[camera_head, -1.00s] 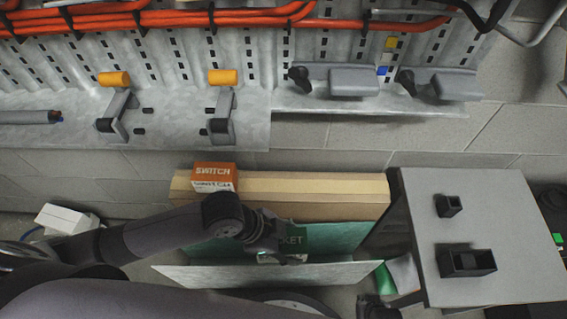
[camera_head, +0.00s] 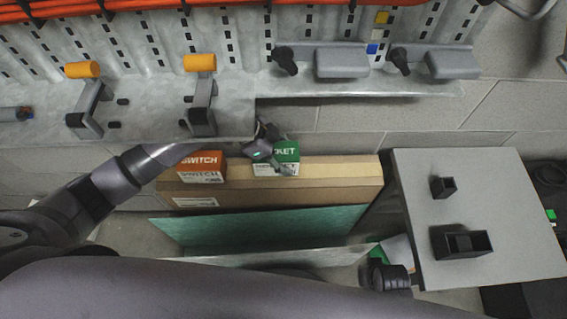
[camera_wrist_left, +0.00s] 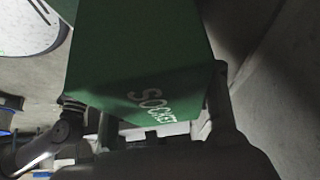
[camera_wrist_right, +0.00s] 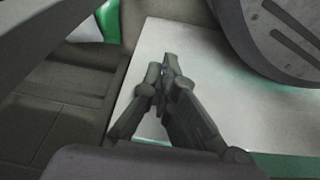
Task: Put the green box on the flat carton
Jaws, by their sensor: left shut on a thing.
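The green box (camera_head: 288,153) with white lettering is at the top of the long flat brown carton (camera_head: 330,180), right of the orange box. I cannot tell whether it touches the carton. My left gripper (camera_head: 264,150) is shut on the green box from its left side. In the left wrist view the green box (camera_wrist_left: 140,50) fills the upper middle, between the fingers. My right gripper (camera_wrist_right: 160,78) is shut and empty in the right wrist view, over a pale surface.
An orange "SWITCH" box (camera_head: 201,166) stands on the carton's left part. A green-lined open tray (camera_head: 260,228) lies in front. A grey table (camera_head: 490,190) with two small black holders is at the right. A metal shelf (camera_head: 150,118) with clamps overhangs behind.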

